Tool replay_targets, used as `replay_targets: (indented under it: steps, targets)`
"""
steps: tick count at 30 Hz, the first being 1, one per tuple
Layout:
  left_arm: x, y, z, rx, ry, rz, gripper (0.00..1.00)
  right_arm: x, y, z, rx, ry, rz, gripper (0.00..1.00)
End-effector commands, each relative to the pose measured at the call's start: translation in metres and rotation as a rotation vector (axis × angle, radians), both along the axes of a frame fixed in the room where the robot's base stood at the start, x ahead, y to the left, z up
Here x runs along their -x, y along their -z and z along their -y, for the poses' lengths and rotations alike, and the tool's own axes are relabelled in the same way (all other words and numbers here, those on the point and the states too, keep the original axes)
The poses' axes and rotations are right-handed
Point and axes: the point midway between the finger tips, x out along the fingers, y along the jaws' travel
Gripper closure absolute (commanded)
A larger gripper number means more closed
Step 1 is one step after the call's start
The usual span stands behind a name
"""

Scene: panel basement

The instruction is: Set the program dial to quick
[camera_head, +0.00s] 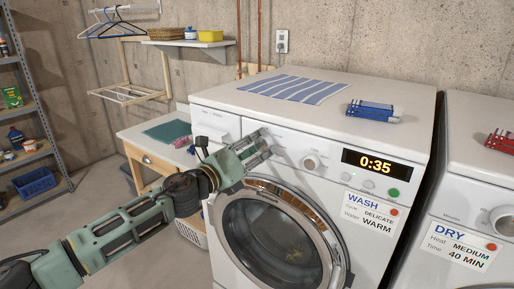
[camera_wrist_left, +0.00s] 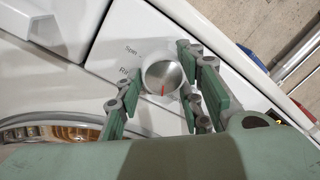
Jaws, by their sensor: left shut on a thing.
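The program dial (camera_wrist_left: 158,75) is a round silver knob with a red mark pointing toward the bottom of the left wrist view. The label "Spin" and part of one starting "Ri" show to its left; other labels are hidden. My left gripper (camera_head: 268,146) is at the washer's control panel, right of the drawer, and its green fingers (camera_wrist_left: 160,90) stand on both sides of the dial, shut on it. In the head view the fingers hide this dial. A second knob (camera_head: 310,162) shows clear to the right. My right gripper is not in view.
The washer (camera_head: 410,110) has a round door (camera_head: 338,262) below the panel and a lit display (camera_head: 376,163) reading 0:35. A striped cloth (camera_head: 293,89) and blue pegs (camera_head: 372,110) lie on top. A dryer (camera_head: 475,170) stands to the right, a small table (camera_head: 140,130) to the left.

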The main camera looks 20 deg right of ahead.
Motion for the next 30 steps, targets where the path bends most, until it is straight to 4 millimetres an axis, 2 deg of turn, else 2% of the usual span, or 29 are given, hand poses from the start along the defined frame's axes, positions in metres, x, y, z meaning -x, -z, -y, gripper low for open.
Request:
replay_targets:
  steps: [1,15,30]
  targets:
    - [-0.0014,0.0053,-0.0018,-0.035,-0.003,0.031,0.91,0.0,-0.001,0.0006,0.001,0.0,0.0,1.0]
    - [-0.0022,0.0022,-0.0025,-0.254,-0.002,0.313,0.91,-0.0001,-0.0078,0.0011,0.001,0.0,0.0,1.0]
    - [-0.0022,0.0012,-0.0027,-0.327,-0.001,0.406,0.91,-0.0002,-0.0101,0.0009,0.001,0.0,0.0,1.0]
